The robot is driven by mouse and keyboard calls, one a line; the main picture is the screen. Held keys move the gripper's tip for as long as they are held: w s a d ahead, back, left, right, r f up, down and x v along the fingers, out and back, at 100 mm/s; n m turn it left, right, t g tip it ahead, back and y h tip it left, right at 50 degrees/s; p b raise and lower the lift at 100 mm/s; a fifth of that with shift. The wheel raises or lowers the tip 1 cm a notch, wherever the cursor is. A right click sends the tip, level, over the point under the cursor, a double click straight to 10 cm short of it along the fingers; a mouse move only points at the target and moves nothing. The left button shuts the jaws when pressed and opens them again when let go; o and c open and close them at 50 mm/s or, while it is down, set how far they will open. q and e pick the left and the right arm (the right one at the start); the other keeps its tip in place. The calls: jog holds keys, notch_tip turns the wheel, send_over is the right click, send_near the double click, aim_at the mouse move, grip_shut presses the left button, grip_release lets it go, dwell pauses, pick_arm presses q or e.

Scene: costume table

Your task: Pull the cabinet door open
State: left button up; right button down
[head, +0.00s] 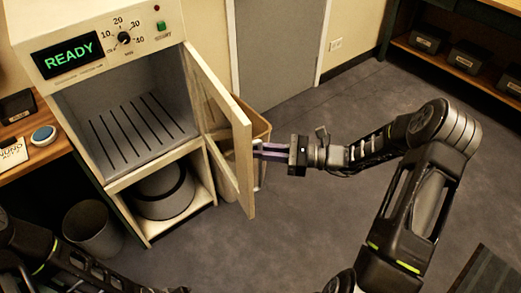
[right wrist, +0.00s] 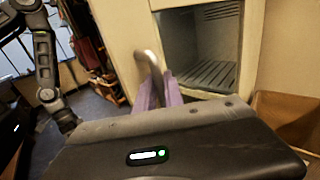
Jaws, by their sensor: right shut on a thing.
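The cream cabinet (head: 110,35) stands at the left of the head view. Its door (head: 236,140) is swung wide open on the right side, and the chamber with a slotted floor (head: 135,125) shows inside. My right gripper (head: 262,150) is at the outer face of the door, near its free edge. In the right wrist view its purple fingers (right wrist: 160,92) are closed around the curved metal handle (right wrist: 152,66). The chamber (right wrist: 208,45) also shows there. My left arm is at the lower left of the head view; its gripper cannot be made out.
A tan bin (head: 261,128) stands behind the door. A round drum (head: 165,195) sits in the compartment below the chamber. A grey waste bin (head: 92,228) is on the floor to the left. Shelves (head: 460,60) line the back right. The floor at centre right is clear.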

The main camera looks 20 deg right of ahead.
jog(key=c, duration=1.5)
grip_release()
jog(key=shift+w, duration=0.1)
jog(key=shift+o, duration=0.2)
jog(key=b+v, duration=0.1)
jog(key=v, duration=0.6)
jog(key=shift+s+d, duration=0.2)
jog(key=shift+d, duration=0.15)
